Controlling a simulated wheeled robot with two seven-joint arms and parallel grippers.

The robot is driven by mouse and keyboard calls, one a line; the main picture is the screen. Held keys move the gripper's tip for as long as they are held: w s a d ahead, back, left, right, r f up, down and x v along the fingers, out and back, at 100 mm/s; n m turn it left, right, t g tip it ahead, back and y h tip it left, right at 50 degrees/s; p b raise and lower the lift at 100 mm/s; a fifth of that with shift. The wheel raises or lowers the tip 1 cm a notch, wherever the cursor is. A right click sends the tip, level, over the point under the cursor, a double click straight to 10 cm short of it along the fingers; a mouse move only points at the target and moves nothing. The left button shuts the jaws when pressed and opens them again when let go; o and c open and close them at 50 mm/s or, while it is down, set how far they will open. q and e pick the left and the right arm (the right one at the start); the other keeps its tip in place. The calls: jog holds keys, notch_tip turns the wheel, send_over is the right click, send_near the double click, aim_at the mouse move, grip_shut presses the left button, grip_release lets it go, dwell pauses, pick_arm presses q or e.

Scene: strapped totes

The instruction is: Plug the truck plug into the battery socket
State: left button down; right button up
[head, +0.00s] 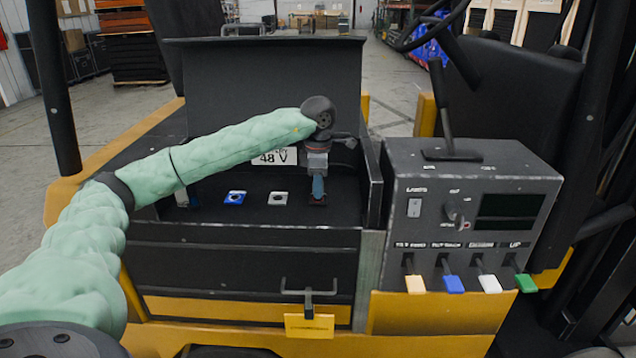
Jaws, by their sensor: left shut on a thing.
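My left gripper (318,191) comes down from above at the right end of the open battery compartment (250,235). It is shut on a small dark, reddish piece, apparently the truck plug (317,201), low by the compartment floor. The fingers hide most of the piece, and I cannot tell if it touches anything below. A blue connector piece (235,198) and a light grey one (278,198) sit to the left of the gripper, apart from it. Which piece is the battery socket is not clear. My right gripper is out of view.
The raised black lid (260,75) stands behind the compartment. A "48 V" label (273,157) is partly behind my arm. To the right stands a control console (470,200) with several coloured levers. A yellow latch (309,326) is at the front.

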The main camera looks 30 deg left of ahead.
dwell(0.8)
pick_arm(q)
jog(key=shift+f, duration=0.1)
dwell(0.4)
jog(key=shift+b, duration=0.35)
dwell(0.7)
dwell(0.6)
jog(key=shift+f+b, duration=0.5)
jog(key=shift+b, duration=0.05)
jog(key=c, duration=1.1)
grip_release()
